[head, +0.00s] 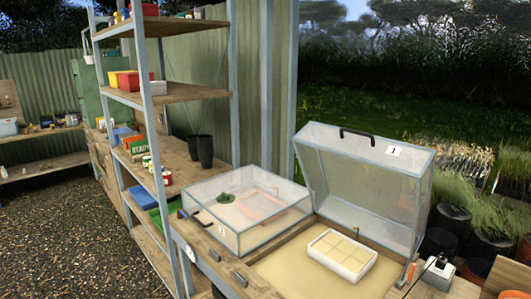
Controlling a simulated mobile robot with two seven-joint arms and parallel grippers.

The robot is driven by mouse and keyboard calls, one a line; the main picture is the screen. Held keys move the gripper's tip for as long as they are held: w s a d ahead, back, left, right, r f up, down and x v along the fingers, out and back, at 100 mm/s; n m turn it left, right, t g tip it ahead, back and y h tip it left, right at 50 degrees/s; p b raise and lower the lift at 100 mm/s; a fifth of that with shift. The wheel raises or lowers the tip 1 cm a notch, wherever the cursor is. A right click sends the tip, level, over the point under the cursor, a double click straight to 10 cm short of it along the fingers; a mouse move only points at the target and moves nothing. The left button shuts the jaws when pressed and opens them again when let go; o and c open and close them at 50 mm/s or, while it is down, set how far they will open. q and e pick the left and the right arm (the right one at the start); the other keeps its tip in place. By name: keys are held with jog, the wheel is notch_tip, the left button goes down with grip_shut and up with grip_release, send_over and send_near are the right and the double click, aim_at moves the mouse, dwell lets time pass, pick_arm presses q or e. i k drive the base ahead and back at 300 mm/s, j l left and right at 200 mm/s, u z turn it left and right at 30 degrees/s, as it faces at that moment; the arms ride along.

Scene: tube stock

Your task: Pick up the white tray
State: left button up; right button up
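The white tray (331,264) sits on the sandy bed of the open box at the lower right of the head view. It has a white rim and several pale beige square cells. The box's clear, metal-framed lid (372,180), marked 1 and with a black handle, stands raised behind the tray. Nothing lies on the tray's top. Neither of my grippers is in view.
A closed clear-lidded box (222,213), marked 2, stands left of the tray with a green item and a reddish tray inside. A metal-posted shelf unit (185,93) rises at left. A small white device (438,272) stands right of the open box. Dark pots stand beyond.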

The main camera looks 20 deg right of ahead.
aim_at(347, 258)
jog(key=z, duration=1.2)
